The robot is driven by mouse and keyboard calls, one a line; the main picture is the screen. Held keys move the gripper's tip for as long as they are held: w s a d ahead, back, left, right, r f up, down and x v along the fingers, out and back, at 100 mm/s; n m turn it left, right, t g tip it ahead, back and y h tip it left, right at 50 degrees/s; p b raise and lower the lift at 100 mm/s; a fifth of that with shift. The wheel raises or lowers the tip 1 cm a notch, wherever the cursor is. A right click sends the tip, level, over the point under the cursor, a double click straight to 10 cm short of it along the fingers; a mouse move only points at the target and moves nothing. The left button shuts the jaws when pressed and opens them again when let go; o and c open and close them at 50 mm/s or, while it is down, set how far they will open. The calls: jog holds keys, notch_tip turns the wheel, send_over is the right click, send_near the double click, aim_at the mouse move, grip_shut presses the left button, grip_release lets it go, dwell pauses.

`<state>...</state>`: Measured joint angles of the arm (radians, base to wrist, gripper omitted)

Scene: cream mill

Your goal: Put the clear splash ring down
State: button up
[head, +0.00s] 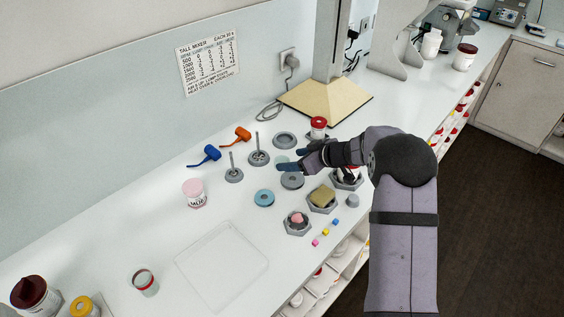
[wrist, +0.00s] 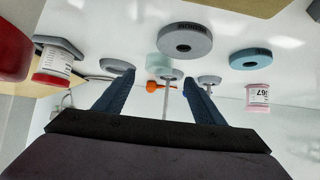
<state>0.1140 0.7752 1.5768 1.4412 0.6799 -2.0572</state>
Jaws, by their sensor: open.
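A pale green, see-through piece, which looks like the clear splash ring (head: 281,159), is at my fingertips in the head view, partly hidden by the fingers. In the wrist view the clear ring (wrist: 156,63) shows just beyond and between the fingertips. My gripper (head: 289,160) is open, with its dark blue fingers apart; they also show in the wrist view (wrist: 159,73). I cannot tell whether the ring touches a finger or rests on the bench.
A grey ring (head: 284,139) lies behind the fingers, a grey disc (head: 292,181) in front. Two grey stands with upright rods (head: 234,174) (head: 258,157) are left. Bench around the transparent square tray (head: 181,264) is mostly clear.

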aim_at(277, 162)
jog(key=shift+p+x, duration=1.2)
jog(key=shift+p, duration=0.15)
jog(key=shift+d+f+p+x, duration=0.1)
jog(key=shift+p+x, duration=0.2)
jog(key=shift+x, duration=0.4)
jog(key=shift+d+f+p+x, duration=0.1)
jog(key=shift+p+x, duration=0.15)
jog(key=shift+x, duration=0.45)
jog(key=c, duration=1.2)
jog(key=shift+r, duration=0.1)
